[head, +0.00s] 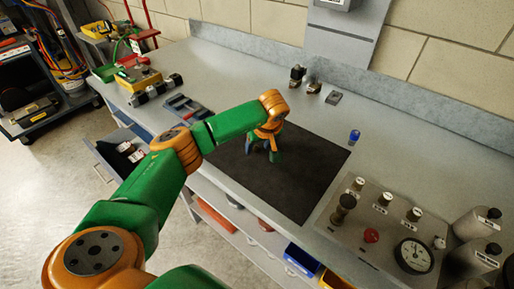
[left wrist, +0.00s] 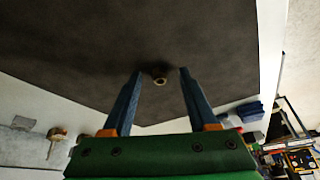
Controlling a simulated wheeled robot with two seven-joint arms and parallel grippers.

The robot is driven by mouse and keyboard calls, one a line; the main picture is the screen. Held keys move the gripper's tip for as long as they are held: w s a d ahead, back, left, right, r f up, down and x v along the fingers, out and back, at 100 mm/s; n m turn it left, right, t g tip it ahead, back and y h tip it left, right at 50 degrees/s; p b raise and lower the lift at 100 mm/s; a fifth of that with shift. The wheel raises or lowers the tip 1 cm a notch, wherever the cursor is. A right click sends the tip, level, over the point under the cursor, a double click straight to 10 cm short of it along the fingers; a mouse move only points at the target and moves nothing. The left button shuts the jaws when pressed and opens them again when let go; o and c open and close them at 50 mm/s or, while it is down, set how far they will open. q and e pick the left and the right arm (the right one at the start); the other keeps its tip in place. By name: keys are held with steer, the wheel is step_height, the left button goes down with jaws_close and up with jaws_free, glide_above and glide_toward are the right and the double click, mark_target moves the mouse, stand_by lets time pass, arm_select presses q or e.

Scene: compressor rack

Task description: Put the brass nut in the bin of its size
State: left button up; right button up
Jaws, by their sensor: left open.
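The brass nut (left wrist: 159,81) shows in the left wrist view as a small ring on the black mat (head: 305,185). It lies between and a little beyond the fingertips of my left gripper (left wrist: 160,72), with clear space on both sides. In the head view my left gripper (head: 263,150) points down over the mat's far left part, and the nut is hidden there. The gripper is open and empty. A blue bin (head: 301,259) and a yellow bin (head: 335,281) show below the bench's front edge. Their size marks are too small to read. My right gripper is not in view.
A panel with a gauge (head: 413,256) and knobs stands right of the mat, beside grey bottles (head: 470,225). A blue-capped item (head: 354,137) stands behind the mat. Small fittings (head: 297,75) lie near the back wall. An open drawer (head: 120,155) is at left. The mat's right half is clear.

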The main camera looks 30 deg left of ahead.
arm_select(q)
jaws_close()
